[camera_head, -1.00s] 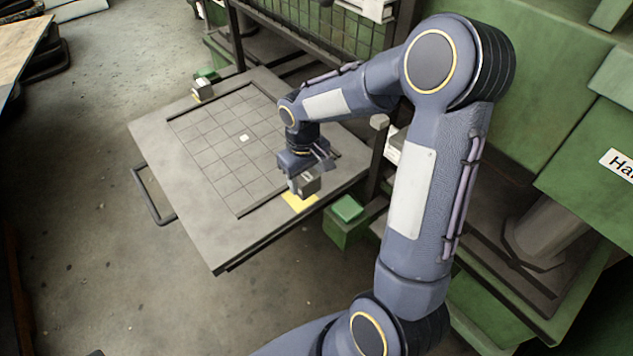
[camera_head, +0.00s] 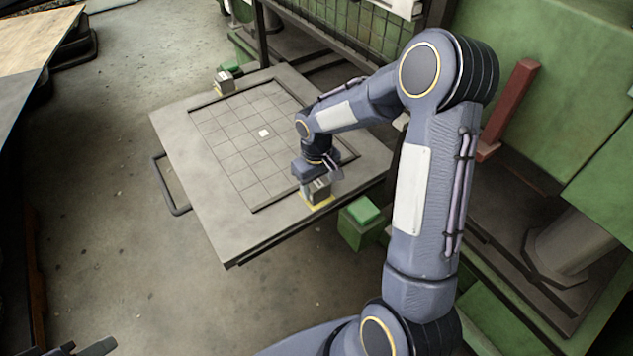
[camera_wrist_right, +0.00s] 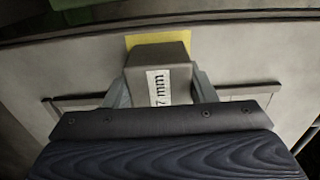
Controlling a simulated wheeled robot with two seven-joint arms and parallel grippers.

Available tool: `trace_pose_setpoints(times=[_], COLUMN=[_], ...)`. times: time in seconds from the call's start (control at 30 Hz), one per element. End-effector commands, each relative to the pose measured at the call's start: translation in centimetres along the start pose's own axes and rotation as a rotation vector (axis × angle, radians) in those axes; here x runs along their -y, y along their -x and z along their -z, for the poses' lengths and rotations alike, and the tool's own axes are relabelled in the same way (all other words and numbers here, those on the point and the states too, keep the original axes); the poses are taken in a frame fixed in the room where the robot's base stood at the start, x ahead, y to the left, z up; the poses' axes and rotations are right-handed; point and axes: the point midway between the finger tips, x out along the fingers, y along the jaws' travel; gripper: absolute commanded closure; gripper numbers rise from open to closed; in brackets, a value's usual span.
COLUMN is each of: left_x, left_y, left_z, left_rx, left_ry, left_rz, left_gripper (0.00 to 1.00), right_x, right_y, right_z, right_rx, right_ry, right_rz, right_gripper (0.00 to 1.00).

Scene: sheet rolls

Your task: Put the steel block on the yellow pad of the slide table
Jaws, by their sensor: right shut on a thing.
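The steel block (camera_head: 319,190) is a grey block; its white label reading "7 mm" faces the right wrist view (camera_wrist_right: 158,58). My right gripper (camera_head: 318,182) is shut on it, with a finger on each side. The block is at the yellow pad (camera_head: 315,205) near the front right edge of the slide table (camera_head: 205,205). The pad (camera_wrist_right: 135,40) shows around the block's far side in the wrist view. I cannot tell whether the block touches the pad. Part of my left gripper (camera_head: 85,348) shows at the bottom left edge, mostly cut off.
A second grey block (camera_head: 224,82) sits at the table's far left corner. A white square (camera_head: 264,133) lies on the gridded plate. A green box (camera_head: 361,222) stands beside the table's right edge. A dark handle (camera_head: 170,190) sticks out on the left.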

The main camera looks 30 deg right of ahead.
Motion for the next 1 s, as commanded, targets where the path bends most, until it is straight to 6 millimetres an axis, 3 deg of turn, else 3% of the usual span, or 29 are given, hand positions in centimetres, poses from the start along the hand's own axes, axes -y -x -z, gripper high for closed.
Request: trace_pose_setpoints(times=[0.17, 0.2, 0.33, 0.73, 1.0], left_x=[0.1, 0.1, 0.1, -0.1, -0.6], left_y=[-0.2, -0.2, -0.2, 0.2, 1.4], left_z=[-0.1, -0.1, -0.1, 0.1, 0.7], left_rx=[0.0, 0.0, 0.0, 0.0, 0.0], left_ry=[0.0, 0.0, 0.0, 0.0, 0.0], left_rz=[0.0, 0.0, 0.0, 0.0, 0.0], left_gripper=[0.64, 0.64, 0.64, 0.64, 0.64], right_x=[0.0, 0.0, 0.0, 0.0, 0.0], right_y=[-0.2, -0.4, -0.3, 0.5, 5.9], right_z=[0.1, 0.0, 0.0, 0.0, 0.1], right_rx=[-0.005, 0.0, 0.001, -0.001, -0.004], right_ry=[0.0, 0.0, 0.0, 0.0, -0.001], right_rz=[0.0, 0.0, 0.0, 0.0, -0.001], right_gripper=[1.0, 0.47, 0.3, 0.27, 0.27])
